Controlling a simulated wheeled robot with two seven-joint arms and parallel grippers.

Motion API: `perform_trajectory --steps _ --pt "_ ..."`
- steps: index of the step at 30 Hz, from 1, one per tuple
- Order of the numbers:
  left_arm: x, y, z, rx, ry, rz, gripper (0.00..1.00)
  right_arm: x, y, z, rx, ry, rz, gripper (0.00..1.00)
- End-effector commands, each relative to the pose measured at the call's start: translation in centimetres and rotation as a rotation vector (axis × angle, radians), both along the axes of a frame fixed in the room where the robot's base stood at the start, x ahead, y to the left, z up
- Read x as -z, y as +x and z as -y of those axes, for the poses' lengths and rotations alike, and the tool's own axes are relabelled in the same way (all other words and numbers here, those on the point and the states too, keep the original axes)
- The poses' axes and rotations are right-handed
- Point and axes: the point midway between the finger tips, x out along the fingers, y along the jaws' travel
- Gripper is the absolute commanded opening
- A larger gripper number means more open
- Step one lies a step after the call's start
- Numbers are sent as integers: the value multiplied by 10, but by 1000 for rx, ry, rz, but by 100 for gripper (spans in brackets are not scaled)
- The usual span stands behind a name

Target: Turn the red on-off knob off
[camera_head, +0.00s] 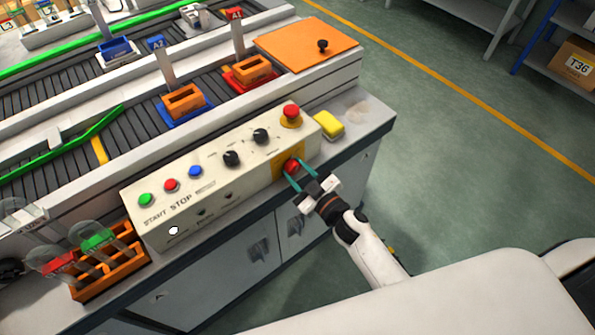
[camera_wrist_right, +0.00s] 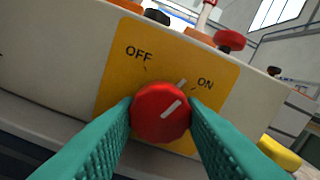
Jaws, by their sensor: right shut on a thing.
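The red on-off knob (camera_wrist_right: 160,112) sits on a yellow plate (camera_wrist_right: 113,88) marked OFF at left and ON at right. The white line on the knob slants up to the right, toward the ON side. In the head view the red knob (camera_head: 291,166) is at the right end of the control box's front face. My right gripper (camera_head: 297,175) is shut on it, with one teal finger on each side; the fingers also show in the wrist view (camera_wrist_right: 161,125). My left gripper is not in view.
The control box (camera_head: 215,188) carries green, red and blue buttons, black knobs and a red emergency button (camera_head: 291,111). A yellow block (camera_head: 329,125) lies to its right. An orange rack (camera_head: 110,277) stands at its left end.

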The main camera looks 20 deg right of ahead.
Motion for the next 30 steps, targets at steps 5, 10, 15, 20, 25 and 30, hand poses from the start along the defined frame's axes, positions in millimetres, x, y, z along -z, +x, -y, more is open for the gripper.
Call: perform_trajectory --steps 5,10,15,20,25,30 --pt "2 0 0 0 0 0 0 0 0 0 -1 -161 59 13" --pt "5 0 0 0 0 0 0 0 0 1 0 -312 114 13" --pt "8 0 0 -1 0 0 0 0 0 1 -1 -464 169 13" --pt "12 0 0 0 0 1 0 0 0 1 -2 -607 222 13" --pt "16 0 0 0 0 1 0 0 0 1 -2 -757 275 13" --pt "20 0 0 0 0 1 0 0 0 1 -2 -889 324 13"
